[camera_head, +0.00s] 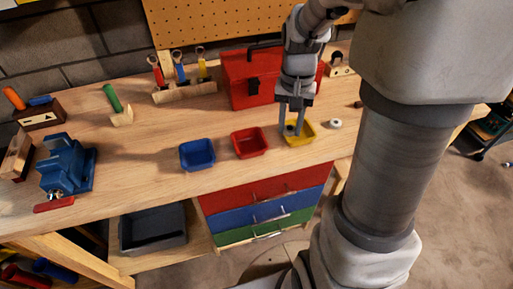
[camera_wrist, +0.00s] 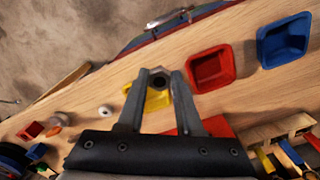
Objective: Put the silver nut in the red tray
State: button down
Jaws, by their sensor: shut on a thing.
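The silver nut (camera_wrist: 159,80) is held between the fingertips of my gripper (camera_wrist: 154,76) in the wrist view, with its dark hole showing. In the head view my gripper (camera_head: 291,132) points down at the yellow tray (camera_head: 310,134), and the nut is hard to make out there. I cannot tell its exact height over the yellow tray. The red tray (camera_head: 249,154) is empty and sits just left of the yellow one in the head view; it also shows right of the fingers in the wrist view (camera_wrist: 228,68).
An empty blue tray (camera_head: 197,166) stands left of the red tray. A red toolbox (camera_head: 246,91) is behind the trays. A small white round piece (camera_head: 335,123) lies right of the yellow tray. A blue vise (camera_head: 67,168) stands at the left. The bench between vise and blue tray is clear.

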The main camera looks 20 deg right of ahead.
jog(key=shift+a+f, duration=0.15)
jog(key=shift+f, duration=0.05)
send_over(249, 149)
notch_tip(249, 149, down, 7)
jog(key=shift+w+r, duration=0.15)
jog(key=shift+f, duration=2)
jog(key=shift+f, duration=0.1)
jog(key=c, duration=0.8)
grip_release()
jog(key=shift+c, duration=0.2)
